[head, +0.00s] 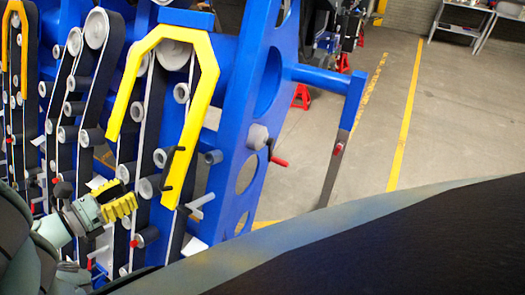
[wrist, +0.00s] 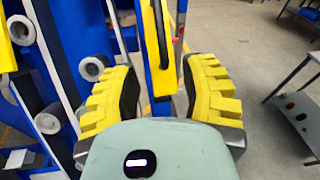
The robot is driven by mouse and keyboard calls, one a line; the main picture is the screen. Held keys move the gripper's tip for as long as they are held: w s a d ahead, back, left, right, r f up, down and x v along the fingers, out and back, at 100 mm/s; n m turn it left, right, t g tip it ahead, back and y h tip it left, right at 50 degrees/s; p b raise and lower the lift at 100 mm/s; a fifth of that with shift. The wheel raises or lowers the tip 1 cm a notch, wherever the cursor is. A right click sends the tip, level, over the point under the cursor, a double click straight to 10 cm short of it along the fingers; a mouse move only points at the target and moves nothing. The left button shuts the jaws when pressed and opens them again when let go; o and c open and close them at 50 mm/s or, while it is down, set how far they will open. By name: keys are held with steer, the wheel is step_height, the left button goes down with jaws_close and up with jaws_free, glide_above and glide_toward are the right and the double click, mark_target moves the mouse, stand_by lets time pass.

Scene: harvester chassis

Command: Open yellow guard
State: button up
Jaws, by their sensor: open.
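The yellow guard (head: 205,55) is an angular arch over the belts and rollers of the blue chassis in the head view. Its right leg ends low and carries a black handle (head: 173,168). In the wrist view the guard's leg (wrist: 163,85) stands upright ahead, with the black handle (wrist: 160,30) at the top. My gripper (head: 128,203) has yellow ridged fingers and is at the lower left, left of and below the handle. In the wrist view my gripper (wrist: 163,95) is open, its fingers on either side of the leg's lower end. I cannot tell any contact.
The blue chassis (head: 228,125) has many grey rollers and black belts. A red-handled crank (head: 279,161) sticks out right of the guard. A second yellow guard (head: 24,50) is at the far left. Open floor (head: 400,120) lies to the right, with a table (head: 470,22) far back.

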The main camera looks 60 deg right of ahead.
steer(key=shift+w+a+r+p, duration=0.1)
steer(key=shift+a+r+p, duration=0.1)
steer(key=shift+a, duration=0.7)
steer(key=shift+w+a+r+p, duration=0.1)
steer(key=shift+a+r+p, duration=0.05)
steer(key=shift+a, duration=0.75)
steer(key=shift+w+a+r+p, duration=0.1)
steer(key=shift+a+r+p, duration=0.1)
steer(key=shift+a, duration=0.7)
